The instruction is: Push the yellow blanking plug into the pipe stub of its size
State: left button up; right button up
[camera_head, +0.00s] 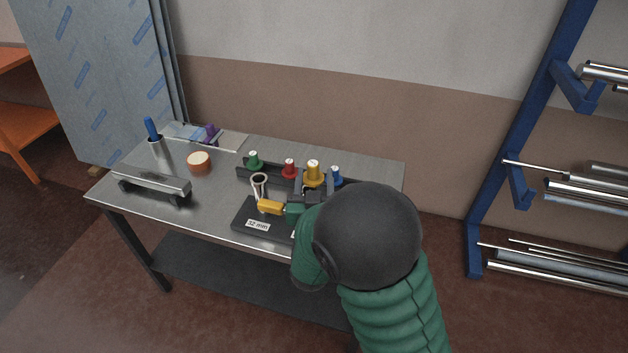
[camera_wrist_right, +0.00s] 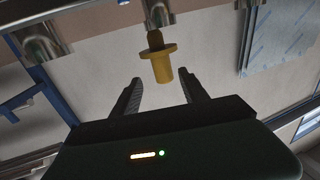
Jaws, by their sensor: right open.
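My right gripper (camera_head: 312,191) is close by. In the wrist view its fingers (camera_wrist_right: 160,92) are spread to either side of the plug's knob. One pipe stub (camera_head: 259,180) stands behind a "32 mm" label; my arm hides others. My left gripper is not in view.
Green (camera_head: 254,161), red (camera_head: 289,168) and blue (camera_head: 336,175) plugs stand nearby.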

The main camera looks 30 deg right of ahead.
aim_at(310, 170)
jog(key=x, duration=0.4)
jog(key=shift+w+f, duration=0.15)
jog(key=shift+w+a, duration=0.2)
jog(key=shift+a, duration=0.4)
jog(key=shift+d, duration=0.7)
jog(key=c, duration=0.9)
grip_shut()
jog(key=shift+a, duration=0.45)
